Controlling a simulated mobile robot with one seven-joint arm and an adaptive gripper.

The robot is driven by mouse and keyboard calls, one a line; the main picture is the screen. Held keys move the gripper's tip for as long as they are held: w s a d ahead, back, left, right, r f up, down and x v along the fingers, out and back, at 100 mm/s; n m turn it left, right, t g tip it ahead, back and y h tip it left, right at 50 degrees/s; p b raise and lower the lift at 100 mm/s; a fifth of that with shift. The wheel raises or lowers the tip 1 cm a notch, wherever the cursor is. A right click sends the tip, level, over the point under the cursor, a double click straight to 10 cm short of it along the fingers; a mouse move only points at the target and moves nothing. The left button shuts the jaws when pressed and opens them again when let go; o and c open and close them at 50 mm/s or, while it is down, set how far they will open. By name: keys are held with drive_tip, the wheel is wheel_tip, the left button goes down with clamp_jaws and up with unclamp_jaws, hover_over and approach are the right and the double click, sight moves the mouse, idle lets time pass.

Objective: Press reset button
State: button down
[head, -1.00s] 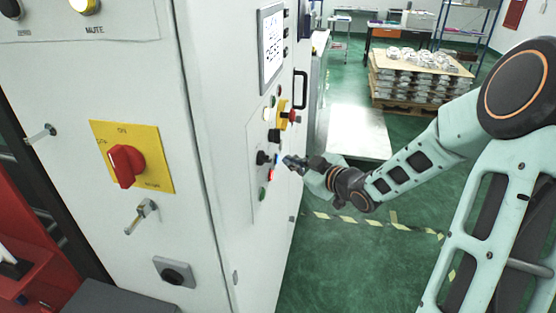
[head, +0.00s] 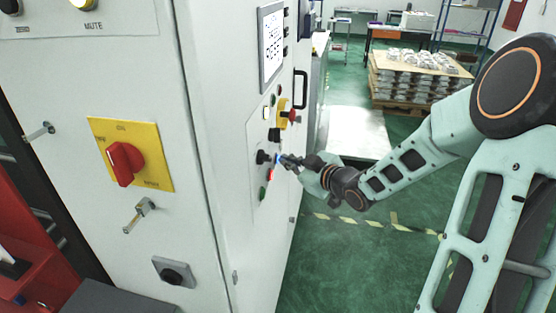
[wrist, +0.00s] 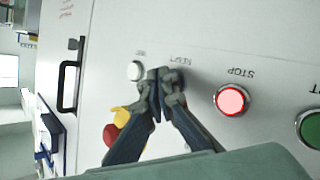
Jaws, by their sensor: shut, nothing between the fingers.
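The reset button (head: 277,158) shows as a small blue-lit spot on the side panel of the white cabinet in the head view. My gripper (head: 284,159) is shut and empty, with its fingertips right at that button; whether they touch or press it I cannot tell. In the wrist view my closed fingertips (wrist: 158,80) lie just below the upside-down RESET label (wrist: 163,61) and hide the button there.
In the wrist view a lit red STOP button (wrist: 231,100) and a green button (wrist: 308,130) are to the right. A white button (wrist: 135,70) is close on the left, with a red-yellow emergency stop (wrist: 113,130) below. A black handle (head: 300,89) stands out farther along.

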drive_tip(key=shift+w+a, duration=0.1)
drive_tip(key=shift+a, duration=0.2)
idle(0.4)
drive_tip(key=shift+s+d+p, duration=0.3)
drive_tip(key=shift+d, duration=0.5)
drive_tip(key=shift+d, duration=0.1)
drive_tip(key=d, duration=0.1)
drive_tip(key=s+d+p, duration=0.1)
drive_tip(key=d, duration=0.1)
drive_tip(key=d+p, duration=0.1)
drive_tip(key=shift+s+d, duration=0.25)
drive_tip(key=shift+d, duration=0.05)
